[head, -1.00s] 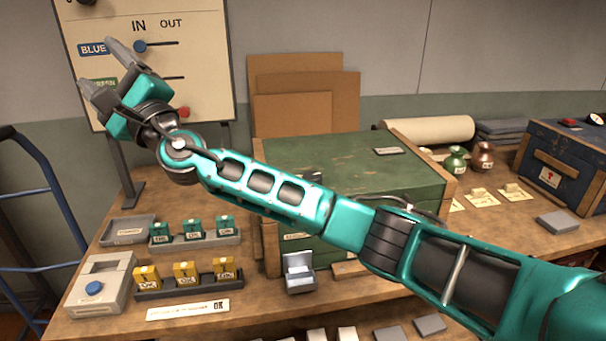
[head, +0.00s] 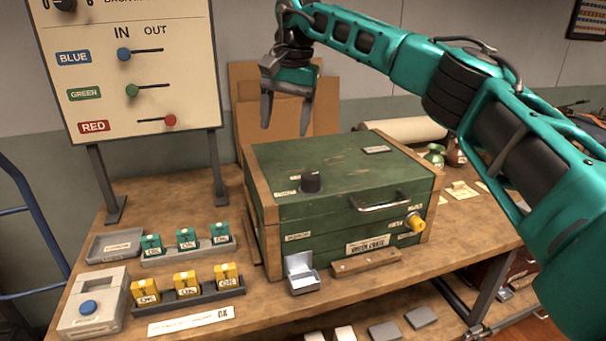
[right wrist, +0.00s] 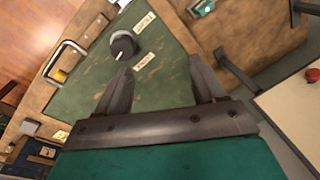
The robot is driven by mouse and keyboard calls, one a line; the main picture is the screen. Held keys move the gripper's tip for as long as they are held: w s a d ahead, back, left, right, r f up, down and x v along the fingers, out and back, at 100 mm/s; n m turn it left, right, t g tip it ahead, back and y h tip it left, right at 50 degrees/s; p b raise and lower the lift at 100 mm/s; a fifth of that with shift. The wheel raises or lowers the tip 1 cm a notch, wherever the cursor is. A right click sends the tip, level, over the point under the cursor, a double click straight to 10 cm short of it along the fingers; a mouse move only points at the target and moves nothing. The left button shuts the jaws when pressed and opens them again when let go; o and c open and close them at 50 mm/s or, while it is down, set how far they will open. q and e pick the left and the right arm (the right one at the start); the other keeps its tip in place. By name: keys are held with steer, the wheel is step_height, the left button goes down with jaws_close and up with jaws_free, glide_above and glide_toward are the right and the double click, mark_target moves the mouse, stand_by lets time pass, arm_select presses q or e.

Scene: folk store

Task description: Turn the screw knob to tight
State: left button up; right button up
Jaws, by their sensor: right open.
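A black round knob (head: 311,182) stands on the lid of the green wooden crate (head: 345,245), with two small pale labels near it. In the right wrist view the knob (right wrist: 123,44) shows a white pointer mark toward the lower label (right wrist: 144,62); the lettering is too small to read. A yellow knob (head: 415,222) is on the crate's front face, also with small labels. My right gripper (head: 286,128) is open and empty, fingers down, above and behind the black knob, not touching it. My left gripper is not in view.
A signboard with sliders (head: 135,95) stands left of the crate. A metal handle (head: 383,204) sticks out near the lid's front. Trays of teal and yellow blocks (head: 190,288) stand at the front left. Cardboard sheets (head: 335,110) lean on the wall behind.

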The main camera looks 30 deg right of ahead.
mark_target(311, 175)
steer(key=s+d+r+m+g+h, duration=0.1)
steer(key=s+d+g, duration=0.1)
steer(key=s+d, duration=0.15)
steer(key=f, duration=0.4)
steer(key=f+b, duration=0.1)
steer(key=f, duration=0.7)
steer(key=shift+w+d+f, duration=0.15)
steer(key=shift+w+d, duration=0.05)
steer(key=shift+d, duration=0.1)
steer(key=shift+c, duration=0.3)
